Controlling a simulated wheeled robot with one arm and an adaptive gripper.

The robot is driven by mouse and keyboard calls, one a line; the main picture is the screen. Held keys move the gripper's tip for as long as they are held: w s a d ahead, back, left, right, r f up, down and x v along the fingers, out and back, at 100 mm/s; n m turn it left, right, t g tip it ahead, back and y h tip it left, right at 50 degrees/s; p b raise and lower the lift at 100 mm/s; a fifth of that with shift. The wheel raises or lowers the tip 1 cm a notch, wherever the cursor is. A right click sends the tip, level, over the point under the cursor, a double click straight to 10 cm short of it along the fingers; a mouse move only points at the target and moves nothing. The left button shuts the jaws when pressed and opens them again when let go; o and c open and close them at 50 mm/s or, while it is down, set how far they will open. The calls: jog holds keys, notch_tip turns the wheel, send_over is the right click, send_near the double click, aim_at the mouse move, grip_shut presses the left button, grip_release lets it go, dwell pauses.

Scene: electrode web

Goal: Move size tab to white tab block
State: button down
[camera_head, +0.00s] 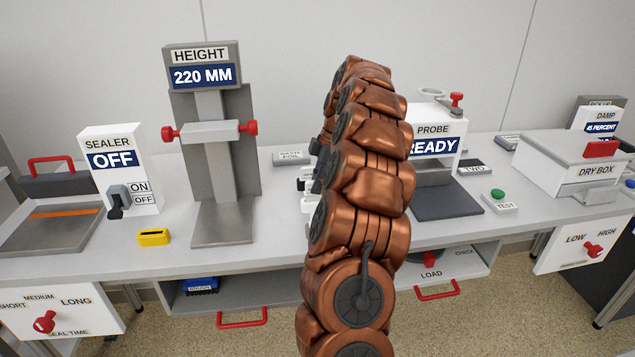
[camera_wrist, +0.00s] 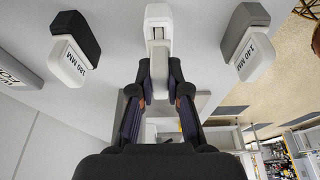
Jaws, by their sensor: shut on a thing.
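In the wrist view my gripper (camera_wrist: 160,72) is shut on a small pale size tab (camera_wrist: 159,72), its fingers on either side. The tab is just below the white tab block (camera_wrist: 157,15) in the picture; I cannot tell whether they touch. To the left is a black block (camera_wrist: 75,35) with a white face reading 180 MM (camera_wrist: 68,64). To the right is a dark block (camera_wrist: 246,20) with a white face reading 140 MM (camera_wrist: 253,58).
The height stand (camera_head: 212,130) reads 220 MM, left of my arm. The sealer (camera_head: 115,170) reads OFF. A yellow piece (camera_head: 153,237) lies near the bench front. A grey nameplate block (camera_head: 289,157) stands behind.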

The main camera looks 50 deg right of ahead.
jog(key=shift+f+b, duration=0.5)
jog(key=shift+f, duration=0.5)
jog(key=c, duration=1.1)
grip_release()
jog(key=shift+o, duration=0.2)
jog(key=shift+r, duration=0.2)
jog(key=shift+v, duration=3.55)
jog(key=shift+s, duration=0.1)
